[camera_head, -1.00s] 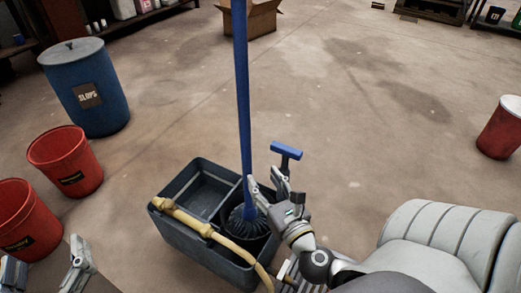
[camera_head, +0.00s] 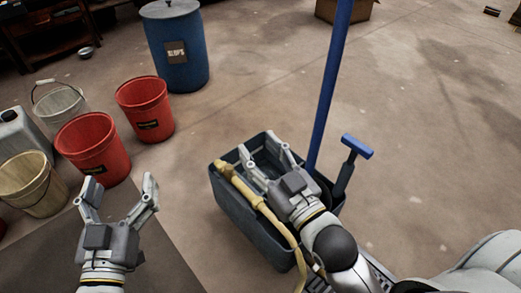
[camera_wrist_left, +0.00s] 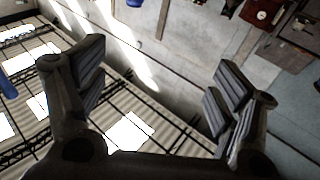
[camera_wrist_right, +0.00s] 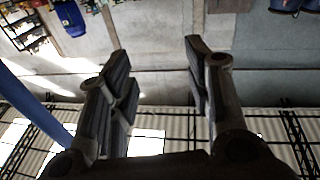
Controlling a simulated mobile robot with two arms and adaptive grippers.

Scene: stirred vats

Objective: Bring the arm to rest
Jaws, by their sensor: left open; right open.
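My left gripper (camera_head: 120,186) is open and empty at the lower left of the head view, over a dark flat surface. Its spread fingers also show in the left wrist view (camera_wrist_left: 160,72), with nothing between them. My right gripper (camera_head: 263,155) is open over the dark grey mop bucket (camera_head: 238,212), left of the blue pole (camera_head: 331,82). Its fingers show apart and empty in the right wrist view (camera_wrist_right: 157,62), where a blue pole (camera_wrist_right: 35,110) passes on the left, outside the fingers. My right arm hides part of the bucket and the pole's lower end.
A tan hose (camera_head: 258,205) crosses the bucket, and a blue-topped handle (camera_head: 357,146) rises at its right. Red buckets (camera_head: 145,108), a cream bucket (camera_head: 35,185) and a blue drum (camera_head: 176,50) stand left.

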